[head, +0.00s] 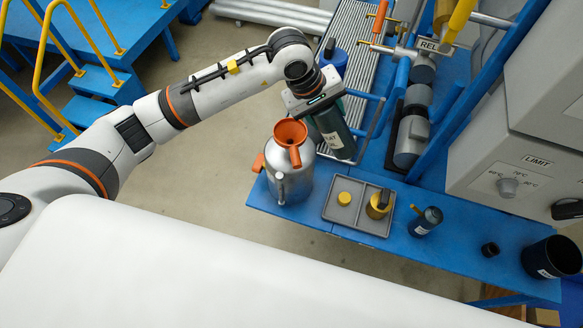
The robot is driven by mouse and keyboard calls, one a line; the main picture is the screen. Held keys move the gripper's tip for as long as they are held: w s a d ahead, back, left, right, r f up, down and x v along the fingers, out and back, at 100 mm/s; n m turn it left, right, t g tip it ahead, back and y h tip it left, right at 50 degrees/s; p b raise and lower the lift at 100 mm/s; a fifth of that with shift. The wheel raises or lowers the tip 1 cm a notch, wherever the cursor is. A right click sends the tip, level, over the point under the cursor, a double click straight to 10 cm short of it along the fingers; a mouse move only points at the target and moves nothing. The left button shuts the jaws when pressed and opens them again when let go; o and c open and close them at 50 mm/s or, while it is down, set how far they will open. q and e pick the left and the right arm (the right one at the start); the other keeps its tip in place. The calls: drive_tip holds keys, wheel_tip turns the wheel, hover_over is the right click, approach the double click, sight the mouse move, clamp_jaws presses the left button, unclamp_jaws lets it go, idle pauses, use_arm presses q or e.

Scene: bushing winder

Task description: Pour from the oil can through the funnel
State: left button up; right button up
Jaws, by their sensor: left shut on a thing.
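The orange funnel (289,131) sits at the top of a silver metal vessel (293,183) near the bench's left corner. The vessel has an orange part on its left side. My left gripper (318,104) is above and right of the funnel, shut on a dark grey-green can (336,133) with a white label, which I take to be the oil can. The can is tilted beside the funnel, and its upper end is partly hidden by the gripper. I cannot tell whether anything flows. My right gripper is not in view.
A blue container (333,57) stands behind my gripper. Machine rollers and a control box (520,170) border the right.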

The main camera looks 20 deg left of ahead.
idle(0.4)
use_arm(q)
drive_tip(key=shift+f+b, duration=0.25)
drive_tip(key=shift+b, duration=0.4)
drive_tip(key=shift+h+b, duration=0.4)
drive_tip(key=shift+f+h+b, duration=0.25)
drive_tip(key=shift+h+b, duration=0.05)
drive_tip(key=shift+b, duration=0.35)
drive_tip(key=shift+a+f+h+b, duration=0.1)
drive_tip(key=shift+h+b, duration=0.2)
drive_tip(key=shift+b, duration=0.3)
